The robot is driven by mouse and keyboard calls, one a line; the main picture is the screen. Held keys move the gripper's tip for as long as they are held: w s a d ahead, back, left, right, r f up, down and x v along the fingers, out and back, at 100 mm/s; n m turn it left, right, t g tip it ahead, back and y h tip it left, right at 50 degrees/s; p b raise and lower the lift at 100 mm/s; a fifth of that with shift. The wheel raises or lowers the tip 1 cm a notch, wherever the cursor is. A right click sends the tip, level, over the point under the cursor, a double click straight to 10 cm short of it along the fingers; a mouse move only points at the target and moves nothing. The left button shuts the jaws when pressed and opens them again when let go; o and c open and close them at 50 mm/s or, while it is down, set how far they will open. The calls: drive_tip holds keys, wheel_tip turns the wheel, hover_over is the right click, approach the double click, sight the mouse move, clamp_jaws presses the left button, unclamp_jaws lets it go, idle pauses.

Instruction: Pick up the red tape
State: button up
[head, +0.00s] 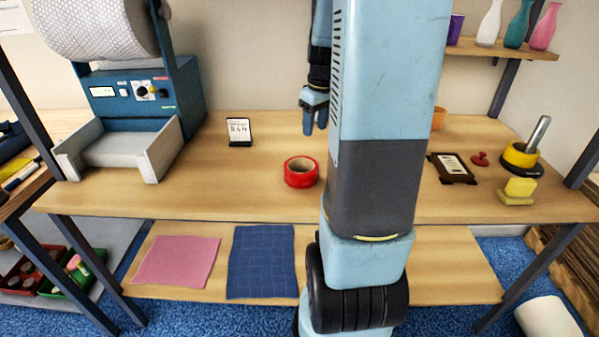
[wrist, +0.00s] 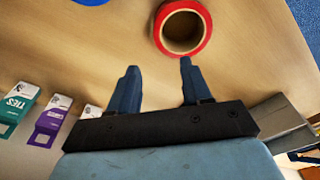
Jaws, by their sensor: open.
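The red tape (head: 301,172) is a roll lying flat on the wooden table (head: 240,190), left of my arm in the head view. In the wrist view the red tape (wrist: 206,22) lies at the top, just beyond the right fingertip, with bare wood seen through its hole. My gripper (head: 315,122) hangs behind the tape and above the table in the head view. In the wrist view my gripper (wrist: 158,65) is open, with nothing between its two blue fingers. The tape is outside the jaws. Part of my gripper is hidden behind my arm in the head view.
A small sign (head: 239,131) stands left of the tape. A blue machine (head: 135,100) with a grey tray is at the left. The tabletop around the tape is clear.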

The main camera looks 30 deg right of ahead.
hover_over(311, 159)
drive_tip(key=f, duration=0.8)
drive_tip(key=shift+s+a, duration=0.1)
drive_tip(key=shift+s, duration=0.2)
drive_tip(key=shift+w+f, duration=0.15)
drive_tip(key=shift+f, duration=1.2)
drive_tip(key=shift+w+f, duration=0.1)
drive_tip(key=shift+f, duration=1.25)
clamp_jaws()
